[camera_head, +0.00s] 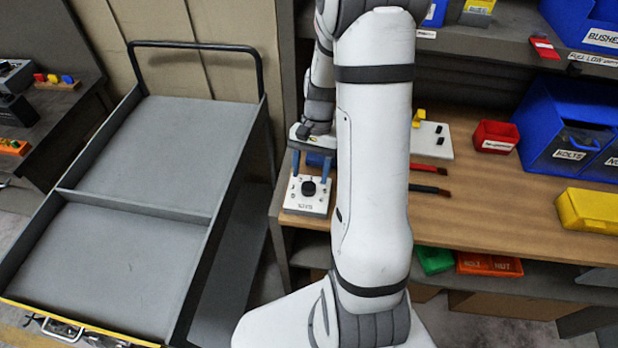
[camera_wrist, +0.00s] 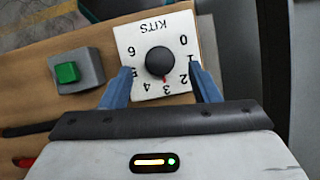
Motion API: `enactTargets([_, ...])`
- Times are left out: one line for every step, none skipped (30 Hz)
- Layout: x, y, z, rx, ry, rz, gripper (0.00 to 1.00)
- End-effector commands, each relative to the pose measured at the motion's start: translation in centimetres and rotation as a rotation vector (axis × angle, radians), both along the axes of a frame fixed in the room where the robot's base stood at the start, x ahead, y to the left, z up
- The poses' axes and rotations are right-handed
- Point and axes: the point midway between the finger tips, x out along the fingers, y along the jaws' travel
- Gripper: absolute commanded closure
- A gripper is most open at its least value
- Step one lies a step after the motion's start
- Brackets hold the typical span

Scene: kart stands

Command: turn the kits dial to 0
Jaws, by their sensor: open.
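The kits dial is a black round knob (camera_head: 309,188) on a white plate (camera_head: 318,208) at the left front of the wooden shelf. In the wrist view the knob (camera_wrist: 158,61) sits on the plate (camera_wrist: 126,34), which reads KITS upside down and carries the numbers 0 to 6. A small red mark on the knob's edge points at the 3. The 0 is at the upper right of the plate. My gripper (camera_wrist: 160,69) is open, its blue fingers apart on either side of the knob, with nothing held. In the head view my gripper (camera_head: 310,179) is over the plate.
A grey box with a green button (camera_wrist: 66,72) stands beside the plate. A red-handled tool (camera_head: 429,169) and a dark one lie on the shelf. A red bin (camera_head: 495,137) and a blue bin (camera_head: 560,125) stand right. A grey cart (camera_head: 150,150) stands left.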

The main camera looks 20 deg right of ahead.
Motion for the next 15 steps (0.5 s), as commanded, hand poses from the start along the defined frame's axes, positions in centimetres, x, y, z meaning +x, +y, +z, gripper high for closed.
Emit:
enactTargets([-0.4, 0.3, -0.7, 0.002, 0.005, 0.001, 0.44])
enactTargets([-0.5, 0.4, -1.1, 0.001, 0.004, 0.001, 0.44])
enactTargets([-0.6, 0.5, -1.6, 0.002, 0.004, 0.0, 0.44])
enactTargets([-0.7, 0.6, -1.9, 0.001, 0.003, 0.0, 0.44])
enactTargets([-0.8, 0.7, -2.2, 0.002, 0.004, 0.0, 0.44])
enactTargets([-0.9, 0.7, -2.5, 0.001, 0.003, 0.0, 0.44])
enactTargets([-0.9, 0.8, -2.7, 0.001, 0.001, 0.0, 0.44])
enactTargets([-0.9, 0.8, -2.8, 0.001, 0.001, 0.0, 0.44])
enactTargets([-1.0, 0.8, -2.9, 0.001, 0.001, 0.0, 0.44])
enactTargets([-1.0, 0.8, -3.0, 0.0, 0.0, 0.0, 0.44])
enactTargets([-1.0, 0.9, -3.1, 0.0, 0.0, 0.0, 0.44])
enactTargets([-1.0, 0.9, -3.1, -0.001, -0.001, 0.0, 0.44])
enactTargets([-1.0, 0.9, -3.1, 0.0, -0.001, 0.001, 0.44])
enactTargets([-1.0, 0.9, -3.1, 0.0, -0.001, 0.001, 0.44])
enactTargets([-1.0, 0.9, -3.1, 0.0, -0.001, 0.001, 0.44])
